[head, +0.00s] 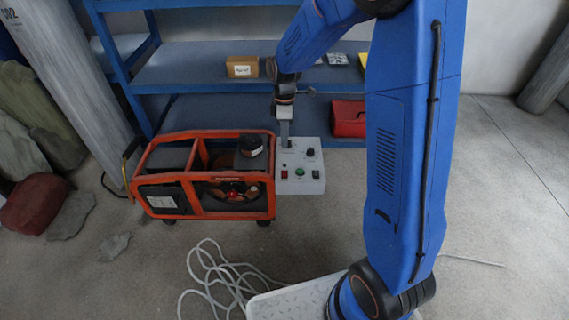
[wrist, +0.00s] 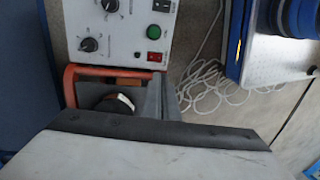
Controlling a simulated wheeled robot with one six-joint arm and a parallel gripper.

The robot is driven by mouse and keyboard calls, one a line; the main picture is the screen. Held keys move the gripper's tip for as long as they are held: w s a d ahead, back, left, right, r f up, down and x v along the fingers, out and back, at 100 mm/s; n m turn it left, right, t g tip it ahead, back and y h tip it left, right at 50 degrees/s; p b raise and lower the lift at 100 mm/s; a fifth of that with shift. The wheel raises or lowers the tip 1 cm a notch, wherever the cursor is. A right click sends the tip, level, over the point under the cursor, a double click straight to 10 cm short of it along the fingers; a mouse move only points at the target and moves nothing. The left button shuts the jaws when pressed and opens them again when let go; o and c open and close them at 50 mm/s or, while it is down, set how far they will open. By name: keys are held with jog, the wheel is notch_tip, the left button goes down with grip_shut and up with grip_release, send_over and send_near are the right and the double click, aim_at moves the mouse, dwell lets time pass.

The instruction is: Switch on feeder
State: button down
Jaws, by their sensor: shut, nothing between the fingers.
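The control box (head: 312,186) is a pale grey box standing at the right end of an orange-framed machine (head: 207,177). Its top face carries a red switch (head: 284,174), a green round button (head: 299,172), a black switch (head: 316,174) and a black knob (head: 310,152). In the wrist view the red switch (wrist: 154,57), green button (wrist: 153,31) and black switch (wrist: 161,6) form one row, with knobs (wrist: 88,44) beside them. Labels are too small to read. My gripper (head: 285,143) is shut and empty, pointing down over the box's far left part. Contact cannot be told.
A blue shelf (head: 190,75) stands behind, with a cardboard box (head: 242,67) and a red toolbox (head: 348,119). A dark round spool (head: 250,145) sits on the orange frame, close to my gripper's left. Pale cable (head: 215,275) lies on the floor. Floor right of my arm is mostly clear.

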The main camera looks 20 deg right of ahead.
aim_at(284, 173)
jog(key=f, duration=0.4)
jog(key=s+f, duration=0.1)
jog(key=f, duration=0.9)
jog(key=shift+s+a, duration=0.25)
jog(key=shift+s, duration=0.05)
jog(key=shift+s+f, duration=0.15)
jog(key=shift+w+d+r, duration=0.2)
jog(key=shift+w, duration=0.6)
jog(key=shift+r, duration=0.1)
